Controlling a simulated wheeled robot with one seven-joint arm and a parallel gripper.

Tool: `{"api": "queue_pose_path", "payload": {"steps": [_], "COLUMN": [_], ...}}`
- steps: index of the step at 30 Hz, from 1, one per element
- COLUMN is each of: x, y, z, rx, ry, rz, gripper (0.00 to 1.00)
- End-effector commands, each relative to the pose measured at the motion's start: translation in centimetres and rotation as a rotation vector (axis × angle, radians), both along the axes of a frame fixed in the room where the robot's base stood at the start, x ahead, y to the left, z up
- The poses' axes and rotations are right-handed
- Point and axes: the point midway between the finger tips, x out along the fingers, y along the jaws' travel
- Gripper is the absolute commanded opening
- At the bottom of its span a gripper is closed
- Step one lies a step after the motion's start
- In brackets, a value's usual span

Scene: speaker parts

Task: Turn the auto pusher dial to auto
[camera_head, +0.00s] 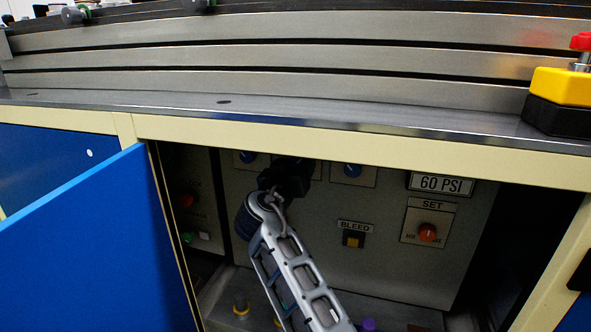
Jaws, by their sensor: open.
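An open cabinet under the bench shows a grey control panel (300,220). Two blue dials sit high on it, one left (247,156) and one right (352,170). An orange-red dial (427,232) sits under a "SET" label at the right. No label reading auto pusher is legible, so I cannot tell which dial it is. My gripper (291,165) is dark and open, at the panel's top between the two blue dials, just under the cabinet's upper frame. Its fingertips are hard to make out. The gripper and arm hide the panel behind them; contact cannot be told.
A blue door (95,255) stands open at the left. A dim side panel has a red knob (187,199) and a green button (188,238). The panel also has a "BLEED" button (353,240) and a "60 PSI" sign (441,184). A yellow-black box (562,98) sits on the bench.

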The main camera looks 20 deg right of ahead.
Motion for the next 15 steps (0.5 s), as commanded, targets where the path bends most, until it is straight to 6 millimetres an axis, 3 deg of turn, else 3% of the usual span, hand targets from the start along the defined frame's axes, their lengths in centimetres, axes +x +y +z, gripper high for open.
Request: {"api": "queue_pose_path", "payload": {"steps": [10, 15], "x": [0.44, 0.43], "y": [-0.33, -0.31], "z": [0.05, 0.04], "rx": [0.000, 0.000], "ry": [0.000, 0.000], "rz": [0.001, 0.001], "gripper": [0.65, 0.50]}}
